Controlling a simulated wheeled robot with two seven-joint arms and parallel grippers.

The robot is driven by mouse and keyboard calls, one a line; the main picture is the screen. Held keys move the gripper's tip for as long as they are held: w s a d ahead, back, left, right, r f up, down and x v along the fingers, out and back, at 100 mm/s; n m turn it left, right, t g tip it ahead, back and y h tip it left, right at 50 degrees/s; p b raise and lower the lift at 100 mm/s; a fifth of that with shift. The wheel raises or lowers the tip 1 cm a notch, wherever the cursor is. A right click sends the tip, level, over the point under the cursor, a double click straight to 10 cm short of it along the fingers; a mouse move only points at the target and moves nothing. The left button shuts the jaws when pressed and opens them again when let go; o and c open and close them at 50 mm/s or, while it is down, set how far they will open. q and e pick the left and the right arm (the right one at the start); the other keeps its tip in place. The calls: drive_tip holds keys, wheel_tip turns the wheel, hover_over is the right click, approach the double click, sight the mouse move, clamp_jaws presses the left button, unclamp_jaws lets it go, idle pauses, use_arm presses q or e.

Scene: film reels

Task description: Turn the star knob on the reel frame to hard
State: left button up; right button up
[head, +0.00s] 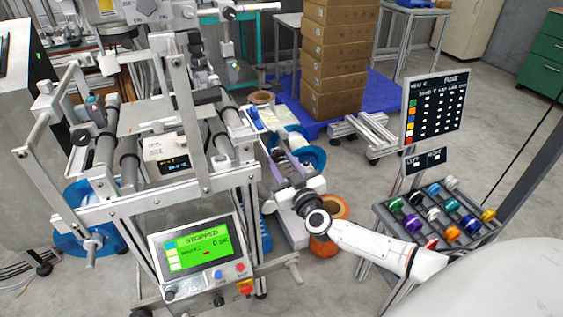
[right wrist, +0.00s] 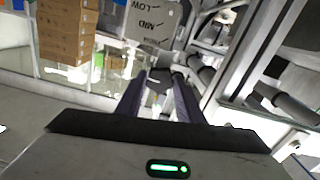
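A grey plate with dark markings (head: 150,12) is at the top left of the reel frame in the head view, cut off by the picture's edge. In the right wrist view a plate (right wrist: 152,22) reads LOW and MID, with its text rotated; a further mark is too small to read. The star knob's pointer and setting cannot be made out. My right gripper (head: 276,164) is beside the frame's right side, its two fingers apart and nothing seen held. Those fingers (right wrist: 157,92) reach forward below the plate in the right wrist view. My left gripper is not in view.
The reel frame's screen (head: 198,243) reads STOPPED. Stacked brown boxes (head: 335,60) stand behind on blue. A rack of coloured spools (head: 436,215) and a dark sign board (head: 436,108) stand at the right. Frame posts and rollers (head: 128,150) crowd the left.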

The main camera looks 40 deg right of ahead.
drive_tip(key=shift+c, duration=0.8)
